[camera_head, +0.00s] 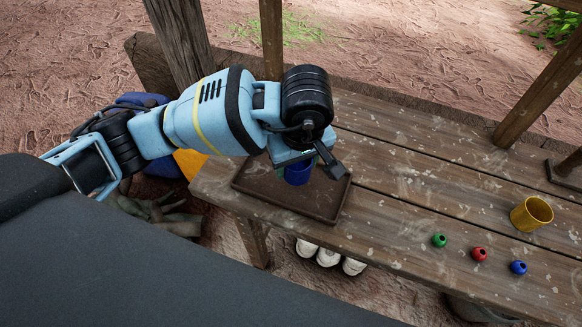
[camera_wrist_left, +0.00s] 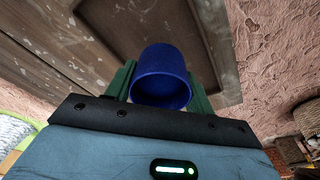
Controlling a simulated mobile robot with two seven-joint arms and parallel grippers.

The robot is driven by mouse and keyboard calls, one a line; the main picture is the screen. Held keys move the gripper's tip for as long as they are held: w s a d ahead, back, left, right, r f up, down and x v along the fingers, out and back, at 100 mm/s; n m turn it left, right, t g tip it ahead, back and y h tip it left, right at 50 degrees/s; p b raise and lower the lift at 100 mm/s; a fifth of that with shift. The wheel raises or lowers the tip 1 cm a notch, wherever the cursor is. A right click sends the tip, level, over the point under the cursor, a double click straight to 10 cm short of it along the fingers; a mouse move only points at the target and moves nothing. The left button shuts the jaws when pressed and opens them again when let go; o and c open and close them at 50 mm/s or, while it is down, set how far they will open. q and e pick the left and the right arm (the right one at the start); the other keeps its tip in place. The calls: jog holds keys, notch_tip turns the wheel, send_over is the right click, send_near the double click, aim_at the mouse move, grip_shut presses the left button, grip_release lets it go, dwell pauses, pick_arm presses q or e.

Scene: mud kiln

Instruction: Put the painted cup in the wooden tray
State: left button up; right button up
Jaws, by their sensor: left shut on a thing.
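A blue cup (camera_head: 298,174) is held by my left gripper (camera_head: 309,168) over the wooden tray (camera_head: 318,205), a dark shallow tray on the left part of the bench. In the left wrist view the blue cup (camera_wrist_left: 162,77) sits between the two green fingers of the left gripper (camera_wrist_left: 160,85), which are shut on it. The tray (camera_wrist_left: 130,25) shows behind the cup there. I cannot tell whether the cup's base touches the tray. My right gripper is not in view.
The wooden bench (camera_head: 430,190) bears a yellow cup (camera_head: 531,213) at the right. Green (camera_head: 439,240), red (camera_head: 479,254) and blue (camera_head: 518,267) small balls lie near its front edge. The bench between tray and balls is clear. Wooden posts (camera_head: 184,40) stand behind.

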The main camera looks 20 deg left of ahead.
aim_at(291, 172)
pick_arm(q)
jog(key=shift+w+a, duration=0.1)
jog(key=shift+a, duration=0.05)
jog(key=f, duration=0.1)
jog(key=a+f, duration=0.1)
jog(key=f, duration=0.1)
jog(key=shift+w+f, duration=0.15)
jog(key=shift+f, duration=0.1)
jog(key=shift+f, duration=0.15)
jog(key=shift+f, duration=0.1)
jog(key=o, duration=1)
jog(key=shift+o, duration=0.2)
